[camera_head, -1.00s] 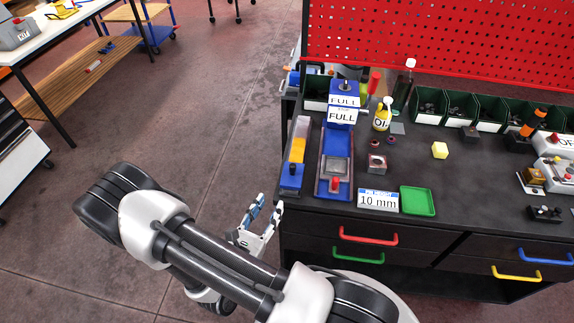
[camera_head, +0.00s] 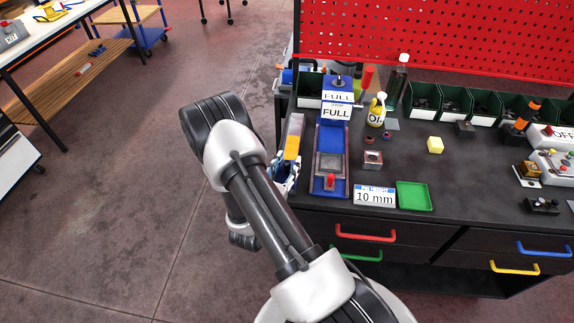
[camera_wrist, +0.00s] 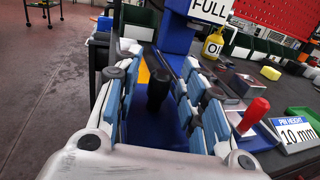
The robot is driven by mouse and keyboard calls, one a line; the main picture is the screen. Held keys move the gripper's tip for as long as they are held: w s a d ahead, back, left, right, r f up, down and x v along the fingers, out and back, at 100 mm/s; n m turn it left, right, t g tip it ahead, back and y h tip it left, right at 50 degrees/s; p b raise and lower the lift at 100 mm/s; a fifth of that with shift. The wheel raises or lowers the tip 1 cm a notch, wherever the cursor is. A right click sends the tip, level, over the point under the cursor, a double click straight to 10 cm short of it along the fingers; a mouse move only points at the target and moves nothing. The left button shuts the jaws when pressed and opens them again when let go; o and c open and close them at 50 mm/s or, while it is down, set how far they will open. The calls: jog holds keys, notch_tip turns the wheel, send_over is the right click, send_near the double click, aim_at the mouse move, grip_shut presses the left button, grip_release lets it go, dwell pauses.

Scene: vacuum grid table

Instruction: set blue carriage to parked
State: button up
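The blue carriage (camera_wrist: 165,132) with its upright black knob (camera_wrist: 157,90) lies between my gripper's fingers in the wrist view. My gripper (camera_wrist: 160,65) is open, with blue-padded fingers on either side of the knob; I see no clear contact. A yellow patch (camera_wrist: 144,73) of the track shows just beyond the knob. In the head view the yellow strip (camera_head: 291,147) lies on the narrow track at the table's left edge. My gripper (camera_head: 285,176) is at the near end of that track and hides most of the carriage.
Right beside the track stands a blue fixture (camera_head: 330,184) with a red knob and a FULL sign (camera_head: 336,113). A 10 mm sign (camera_head: 374,197), a green tray (camera_head: 413,195) and a yellow cube (camera_head: 435,145) are farther right.

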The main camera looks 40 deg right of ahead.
jog(key=shift+d, duration=0.15)
jog(key=shift+c, duration=0.3)
grip_shut()
dwell(0.5)
